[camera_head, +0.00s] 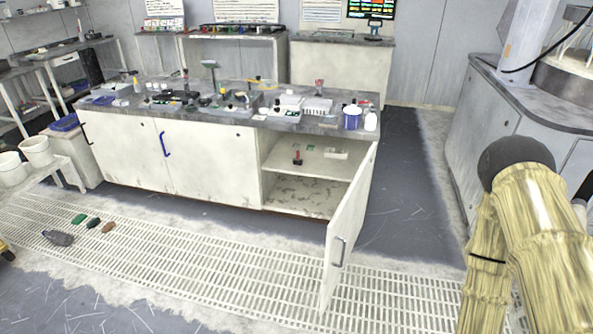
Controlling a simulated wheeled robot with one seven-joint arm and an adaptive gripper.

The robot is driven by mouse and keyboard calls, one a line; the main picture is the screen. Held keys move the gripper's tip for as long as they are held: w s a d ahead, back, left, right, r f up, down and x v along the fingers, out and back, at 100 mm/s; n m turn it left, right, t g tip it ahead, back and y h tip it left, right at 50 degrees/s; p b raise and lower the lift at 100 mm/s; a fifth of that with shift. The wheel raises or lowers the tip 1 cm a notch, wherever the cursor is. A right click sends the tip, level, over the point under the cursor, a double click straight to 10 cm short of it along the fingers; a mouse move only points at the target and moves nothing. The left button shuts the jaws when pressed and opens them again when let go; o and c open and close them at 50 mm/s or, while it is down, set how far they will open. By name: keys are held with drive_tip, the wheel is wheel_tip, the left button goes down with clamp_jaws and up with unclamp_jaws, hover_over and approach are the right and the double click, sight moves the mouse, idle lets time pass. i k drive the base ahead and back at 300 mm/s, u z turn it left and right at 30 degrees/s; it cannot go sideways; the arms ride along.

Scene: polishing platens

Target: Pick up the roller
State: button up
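No item is clear enough to be named the roller for certain. A small red and black item (297,158) stands on the inner shelf of the open cabinet (270,180) and could be it. Another small red-topped item (319,87) stands on the countertop (225,118) among many tools, too small to identify. My arm, in a yellowish cover, fills the lower right, far from the counter. My gripper is not in view.
The cabinet door (347,232) stands open toward me, over the floor grating (215,262). A blue container (351,117) and a white bottle (371,121) stand at the counter's right end. Small items, including a grey one (58,238), lie on the grating at left. Dark floor right of the cabinet is clear.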

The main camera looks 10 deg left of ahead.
sight(299, 162)
drive_tip(key=u, duration=0.65)
drive_tip(key=i, duration=0.45)
drive_tip(key=u, duration=1)
drive_tip(key=i, duration=2.55)
drive_tip(key=z, duration=1.55)
drive_tip(key=i, duration=0.7)
drive_tip(key=z, duration=0.65)
